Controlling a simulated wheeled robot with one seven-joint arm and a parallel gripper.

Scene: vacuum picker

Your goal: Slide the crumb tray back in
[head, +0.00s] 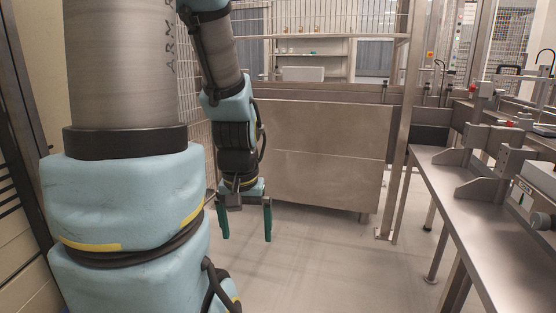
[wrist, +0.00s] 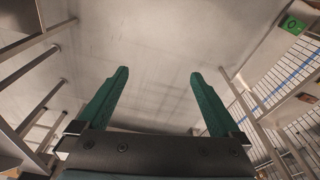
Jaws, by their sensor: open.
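My gripper (head: 246,238) hangs pointing down in the head view, left of centre, above the grey floor and in front of a large steel panel. Its two green fingers are spread apart with nothing between them. In the wrist view the open fingers (wrist: 158,75) frame only bare pale floor. I cannot make out a crumb tray or the vacuum picker for certain in either view.
The brushed steel panel (head: 325,145) stands behind my gripper. A steel workbench (head: 437,178) with metal fixtures (head: 490,135) runs along the right, and a steel post (head: 400,140) stands between them. The floor (head: 330,260) between gripper and bench is clear. A green sign (wrist: 292,24) shows in the wrist view.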

